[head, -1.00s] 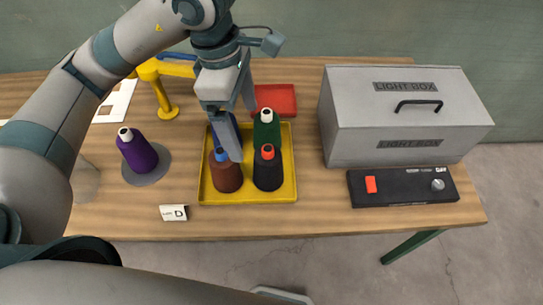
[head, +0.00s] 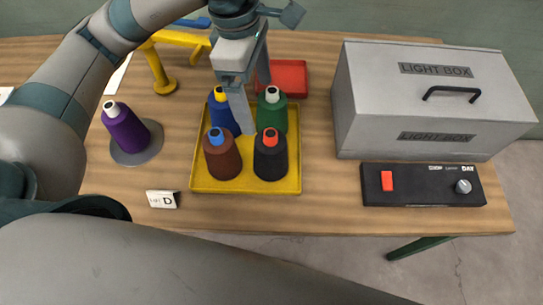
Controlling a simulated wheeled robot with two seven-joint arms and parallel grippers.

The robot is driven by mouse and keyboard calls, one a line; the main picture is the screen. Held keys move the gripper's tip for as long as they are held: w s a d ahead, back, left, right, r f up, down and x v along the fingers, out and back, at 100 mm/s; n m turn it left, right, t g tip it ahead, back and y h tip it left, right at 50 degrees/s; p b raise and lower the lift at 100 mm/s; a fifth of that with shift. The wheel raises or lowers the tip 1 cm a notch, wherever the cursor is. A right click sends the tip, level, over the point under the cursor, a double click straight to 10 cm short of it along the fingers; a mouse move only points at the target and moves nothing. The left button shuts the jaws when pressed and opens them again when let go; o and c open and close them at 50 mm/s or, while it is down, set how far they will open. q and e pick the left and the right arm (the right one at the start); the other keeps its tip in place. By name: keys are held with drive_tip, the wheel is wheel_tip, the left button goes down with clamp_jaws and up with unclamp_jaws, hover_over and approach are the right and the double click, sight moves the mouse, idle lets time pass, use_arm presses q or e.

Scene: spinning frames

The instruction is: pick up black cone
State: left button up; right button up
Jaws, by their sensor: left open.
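The black cone (head: 270,160), with a red top, stands upright at the front right of the yellow tray (head: 244,187). A brown cone (head: 222,160) with a blue top is to its left, a green cone (head: 273,112) behind it, and a blue cone (head: 222,115) with a yellow top at the back left. My left gripper (head: 254,108) is open, pointing down over the back of the tray, behind the black cone. One finger reaches down between the cones; the other is near the green cone. I cannot tell whether it touches any cone. My right gripper is not in view.
A purple cone (head: 126,130) stands on a grey disc at the left. A label card (head: 162,199) lies in front. A red tray (head: 288,78) is behind. A grey light box (head: 430,105) and a black control panel (head: 423,185) fill the right. A yellow stand (head: 161,72) is at back left.

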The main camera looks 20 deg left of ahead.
sight(265, 142)
use_arm(q)
wheel_tip(265, 142, down, 2)
drive_tip(key=shift+f+b, duration=0.25)
drive_tip(key=shift+b, duration=0.55)
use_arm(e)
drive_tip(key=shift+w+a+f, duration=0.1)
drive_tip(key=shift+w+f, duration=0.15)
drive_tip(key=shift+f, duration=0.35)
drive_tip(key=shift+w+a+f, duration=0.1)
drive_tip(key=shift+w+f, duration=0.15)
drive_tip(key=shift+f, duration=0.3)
